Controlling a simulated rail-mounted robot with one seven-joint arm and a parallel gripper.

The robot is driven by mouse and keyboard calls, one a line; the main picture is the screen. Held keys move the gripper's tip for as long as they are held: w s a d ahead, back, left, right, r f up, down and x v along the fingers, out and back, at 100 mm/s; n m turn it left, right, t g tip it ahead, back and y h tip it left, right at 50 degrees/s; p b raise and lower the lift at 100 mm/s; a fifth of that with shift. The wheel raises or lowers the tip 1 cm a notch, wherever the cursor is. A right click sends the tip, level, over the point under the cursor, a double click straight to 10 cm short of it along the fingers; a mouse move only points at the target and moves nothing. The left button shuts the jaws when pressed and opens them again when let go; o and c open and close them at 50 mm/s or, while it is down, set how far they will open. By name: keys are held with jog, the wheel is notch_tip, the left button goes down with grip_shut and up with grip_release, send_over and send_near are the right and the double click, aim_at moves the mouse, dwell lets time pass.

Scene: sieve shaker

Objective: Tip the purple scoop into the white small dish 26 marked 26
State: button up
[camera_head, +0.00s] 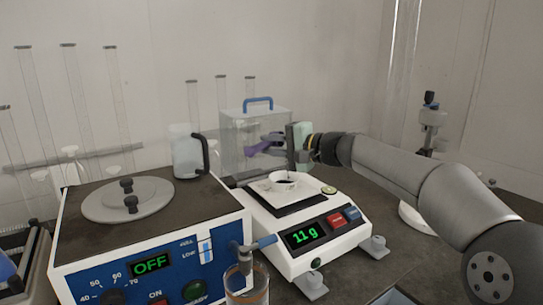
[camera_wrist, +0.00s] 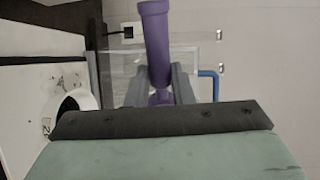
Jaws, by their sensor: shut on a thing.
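My gripper (camera_head: 290,146) is shut on the purple scoop (camera_head: 264,144). It holds the scoop above the balance, up and to the left of the dish in the head view. The scoop (camera_wrist: 156,40) also shows in the wrist view, its handle end between my fingers (camera_wrist: 160,90). The white small dish 26 (camera_head: 281,187) stands on the balance pan. In the wrist view the dish (camera_wrist: 87,97) is at the left, partly cut off by my gripper body; only part of its mark shows. Something dark shows inside it. What the scoop holds cannot be seen.
The balance (camera_head: 319,246) reads 11 g. A clear box with a blue handle (camera_head: 258,100) stands close behind the scoop. A jug (camera_head: 186,152) is to the left. The blue-fronted device (camera_head: 150,262) reads OFF. A glass beaker (camera_head: 246,284) is in front. Dark specks lie near the dish (camera_wrist: 67,82).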

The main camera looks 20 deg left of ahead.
jog(key=shift+d+f+y+b, duration=0.2)
jog(key=shift+y+b, duration=0.3)
jog(key=shift+b, duration=1.4)
jog(key=shift+d+f+y+b, duration=0.1)
jog(key=shift+f+y+b, duration=0.3)
jog(key=shift+b, duration=1.45)
jog(key=shift+r+t+y+b, duration=0.2)
jog(key=shift+t+y+b, duration=0.15)
jog(key=shift+b, duration=0.65)
jog(key=shift+r+b, duration=0.2)
jog(key=shift+b, duration=0.15)
jog(key=shift+f+y+b, duration=0.15)
jog(key=shift+y+b, duration=0.1)
jog(key=shift+b, duration=0.35)
jog(key=shift+s+d+y+b, duration=0.1)
jog(key=shift+y+b, duration=0.5)
jog(key=shift+b, duration=1.1)
jog(key=h+p, duration=0.1)
jog(key=p, duration=0.4)
jog(key=r+h+p, duration=0.1)
jog(key=h+p, duration=0.1)
jog(key=p, duration=0.3)
jog(key=r+g+h+p, duration=0.1)
jog(key=p, duration=0.5)
jog(key=shift+a+r, duration=0.15)
jog(key=shift+a, duration=0.25)
